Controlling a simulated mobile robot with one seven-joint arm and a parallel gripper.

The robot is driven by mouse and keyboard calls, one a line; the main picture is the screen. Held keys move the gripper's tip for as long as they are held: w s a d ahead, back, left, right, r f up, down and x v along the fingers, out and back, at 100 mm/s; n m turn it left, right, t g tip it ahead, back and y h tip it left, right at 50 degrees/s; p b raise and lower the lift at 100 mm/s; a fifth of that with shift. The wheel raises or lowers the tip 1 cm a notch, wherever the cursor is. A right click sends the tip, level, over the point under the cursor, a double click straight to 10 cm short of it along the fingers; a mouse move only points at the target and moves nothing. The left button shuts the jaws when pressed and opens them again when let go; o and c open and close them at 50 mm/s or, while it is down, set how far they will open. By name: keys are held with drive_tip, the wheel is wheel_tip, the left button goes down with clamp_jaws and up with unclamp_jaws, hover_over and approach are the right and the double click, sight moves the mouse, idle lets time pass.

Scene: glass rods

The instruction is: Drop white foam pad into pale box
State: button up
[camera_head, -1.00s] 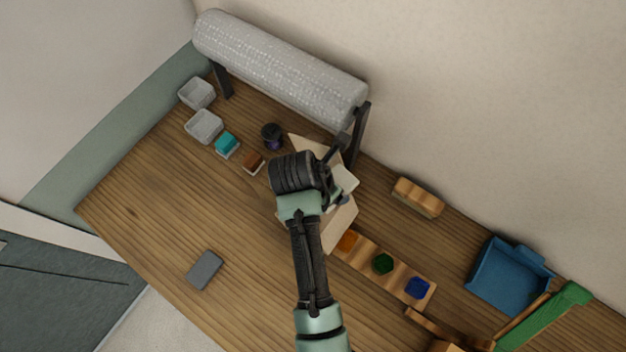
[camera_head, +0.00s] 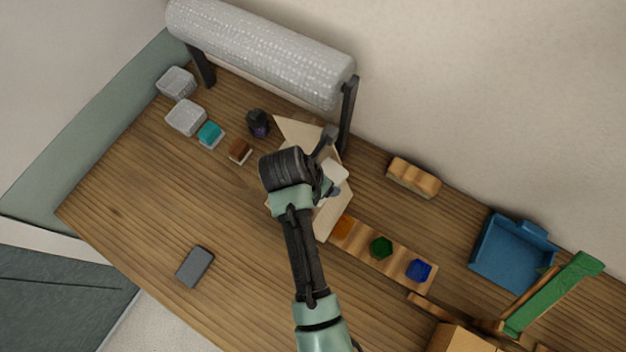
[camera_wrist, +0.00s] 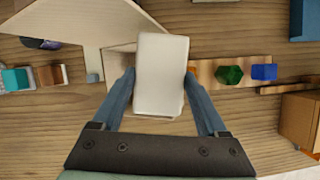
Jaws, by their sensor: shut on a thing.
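The white foam pad (camera_wrist: 161,75) is held between the two blue-grey fingers of my gripper (camera_wrist: 160,88) in the wrist view. My gripper is shut on it. The pad also shows in the head view (camera_head: 336,171), to the right of my dark wrist. The pale box (camera_wrist: 118,62) lies below the pad, with its flaps spread open. One flap (camera_wrist: 85,20) shows at the top left of the wrist view. The pad hides part of the box opening, so I cannot tell how far above it the pad is. In the head view my arm covers much of the box (camera_head: 297,132).
A wooden strip with orange, green and blue pieces (camera_head: 381,247) lies right of the box. A bubble-wrap roll (camera_head: 262,52) stands behind. Small clear trays (camera_head: 185,117), a dark spool (camera_head: 258,123), a blue bin (camera_head: 512,250) and a grey slab (camera_head: 195,266) are around.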

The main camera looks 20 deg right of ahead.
drive_tip(key=o, duration=1.2)
drive_tip(key=shift+o, duration=0.2)
drive_tip(key=b+v, duration=0.2)
drive_tip(key=v, duration=1.1)
drive_tip(key=w+a+r+m+t+y+b, duration=0.1)
drive_tip(key=w+a+r+m+t+b, duration=0.15)
drive_tip(key=w+r+m+t, duration=0.6)
drive_tip(key=w+a+r+m+t+b, duration=0.1)
drive_tip(key=w+r+m+t+b, duration=0.4)
drive_tip(key=r, duration=0.7)
drive_tip(key=s+a+r+m+t+y+b, duration=0.1)
drive_tip(key=s+r+m+t, duration=0.2)
drive_tip(key=r, duration=0.5)
drive_tip(key=s+a+r+m+t+y+b, duration=0.1)
drive_tip(key=s+r+m+t, duration=0.2)
drive_tip(key=r, duration=0.5)
drive_tip(key=s+a+r+m+t+y+b, duration=0.1)
drive_tip(key=s+r+m+t, duration=0.3)
drive_tip(key=r, duration=0.4)
drive_tip(key=shift+s+a+r+t, duration=0.3)
drive_tip(key=shift+a+t, duration=0.15)
drive_tip(key=shift+t, duration=0.4)
